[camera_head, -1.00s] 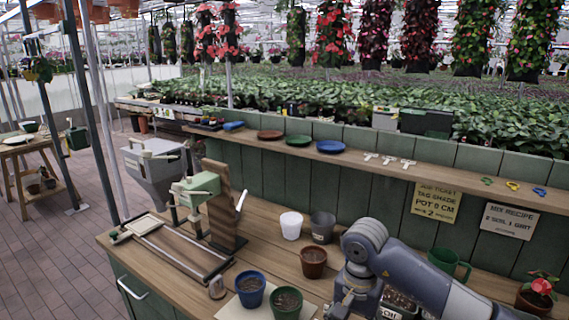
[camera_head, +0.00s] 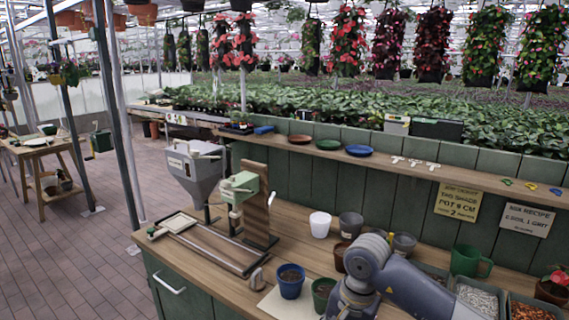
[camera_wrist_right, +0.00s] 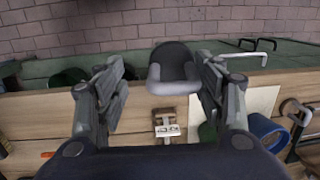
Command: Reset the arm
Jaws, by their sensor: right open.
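My right arm (camera_head: 408,283) comes in from the bottom right in the head view, bent over the wooden bench, its lower end cut off by the bottom edge. In the right wrist view my right gripper (camera_wrist_right: 160,80) is open, its two fingers spread apart with nothing held. A dark grey rounded object (camera_wrist_right: 173,68) shows between the fingers at the bench edge; I cannot tell how far below them it is. My left gripper is not in view.
A blue pot (camera_head: 290,281) and a green pot (camera_head: 322,292) stand near my right arm. A green-headed press (camera_head: 240,188) is at left. Open floor (camera_head: 80,240) lies left.

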